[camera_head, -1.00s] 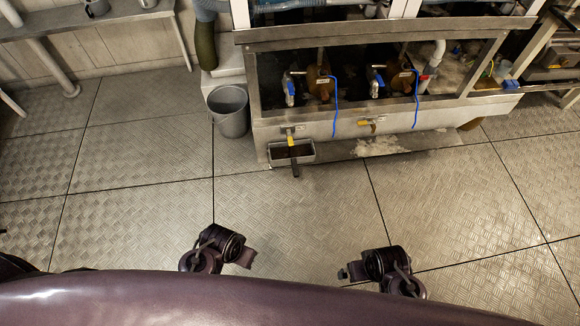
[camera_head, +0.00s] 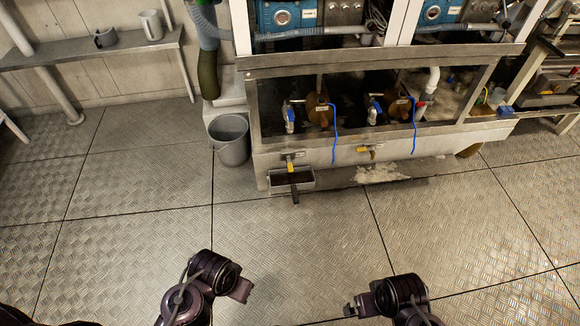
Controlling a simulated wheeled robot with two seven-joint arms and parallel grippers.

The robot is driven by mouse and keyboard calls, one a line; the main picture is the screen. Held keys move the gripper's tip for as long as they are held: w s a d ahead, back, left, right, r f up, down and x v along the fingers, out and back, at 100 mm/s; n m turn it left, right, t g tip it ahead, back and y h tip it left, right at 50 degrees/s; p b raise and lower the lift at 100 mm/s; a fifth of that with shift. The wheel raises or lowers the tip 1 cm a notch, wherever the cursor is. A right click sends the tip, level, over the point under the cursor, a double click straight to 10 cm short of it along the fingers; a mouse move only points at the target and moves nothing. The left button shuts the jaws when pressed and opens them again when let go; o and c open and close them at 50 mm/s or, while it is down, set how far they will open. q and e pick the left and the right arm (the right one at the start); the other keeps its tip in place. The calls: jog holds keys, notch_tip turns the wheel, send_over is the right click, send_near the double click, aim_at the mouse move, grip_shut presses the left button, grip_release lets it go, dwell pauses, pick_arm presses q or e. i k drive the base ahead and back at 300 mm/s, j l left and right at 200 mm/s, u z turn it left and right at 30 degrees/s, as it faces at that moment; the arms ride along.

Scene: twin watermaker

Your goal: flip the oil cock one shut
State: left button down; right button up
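Two small cocks with yellow handles sit on the front of the pale machine base. The left cock (camera_head: 290,166) has its handle hanging down, above a metal tray (camera_head: 305,184) that holds something dark. The right cock (camera_head: 367,150) has its handle lying roughly sideways. I cannot read labels that tell which is one. My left gripper (camera_head: 241,290) is low in the picture, over the floor and well in front of the machine. My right gripper (camera_head: 351,308) is at a similar distance, further right. Both are apart from the cocks, and their finger gaps cannot be made out.
A grey bucket (camera_head: 229,139) stands left of the machine. Blue-handled valves (camera_head: 288,118) and blue hoses (camera_head: 334,137) sit in the recess above the cocks. A whitish patch (camera_head: 380,174) lies below the right cock. The metal floor before the machine is clear.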

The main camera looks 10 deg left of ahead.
aim_at(289, 164)
jog(key=i+j, duration=0.25)
jog(key=i, duration=0.15)
jog(key=i+j, duration=0.25)
jog(key=i, duration=0.15)
